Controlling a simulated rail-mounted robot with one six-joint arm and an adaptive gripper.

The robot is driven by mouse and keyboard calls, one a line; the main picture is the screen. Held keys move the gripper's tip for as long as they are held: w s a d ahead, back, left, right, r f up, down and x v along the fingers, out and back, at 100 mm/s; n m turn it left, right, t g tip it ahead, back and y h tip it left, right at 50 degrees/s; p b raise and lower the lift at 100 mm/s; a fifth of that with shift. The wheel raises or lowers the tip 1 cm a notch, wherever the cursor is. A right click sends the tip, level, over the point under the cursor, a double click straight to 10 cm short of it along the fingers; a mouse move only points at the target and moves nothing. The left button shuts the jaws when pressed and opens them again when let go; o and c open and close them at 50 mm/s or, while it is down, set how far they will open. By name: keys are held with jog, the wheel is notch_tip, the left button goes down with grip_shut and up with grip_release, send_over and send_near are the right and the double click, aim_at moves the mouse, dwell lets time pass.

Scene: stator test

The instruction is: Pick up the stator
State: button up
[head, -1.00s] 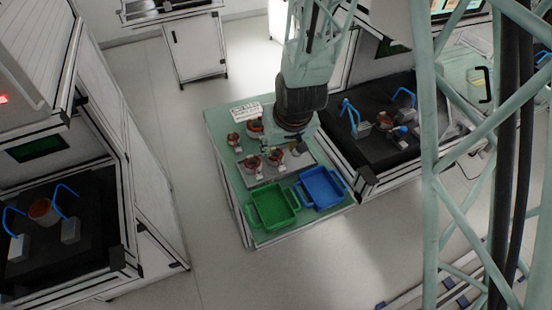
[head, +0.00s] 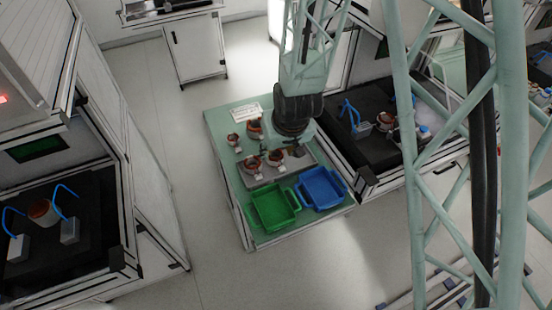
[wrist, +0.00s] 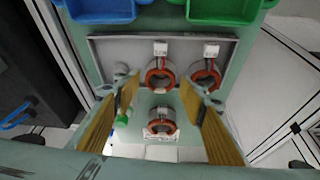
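My gripper (wrist: 157,112) is open and empty in the wrist view, its two fingers apart. Between the fingers shows one copper-red stator (wrist: 160,122) with a white tag; none is touched as far as I can see. Two more stators sit on the grey plate, one in the middle (wrist: 160,73) and one to the right (wrist: 205,75), partly behind the right finger. In the head view, stators stand in two rows: front ones (head: 252,164) and (head: 276,159), back ones (head: 233,139) and (head: 254,128). My gripper's tips are hidden there behind its dark body.
A green tray (head: 273,206) and a blue tray (head: 322,188) stand at the table's front. A grey holder (head: 298,152) without a stator is at the plate's right. A black-topped workstation (head: 372,150) borders the table on the right. A white label (head: 246,112) lies at the back.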

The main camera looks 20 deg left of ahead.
aim_at(276, 155)
jog(key=shift+x, duration=2.55)
jog(key=shift+a, duration=0.1)
jog(key=c, duration=0.7)
jog(key=shift+r, duration=0.15)
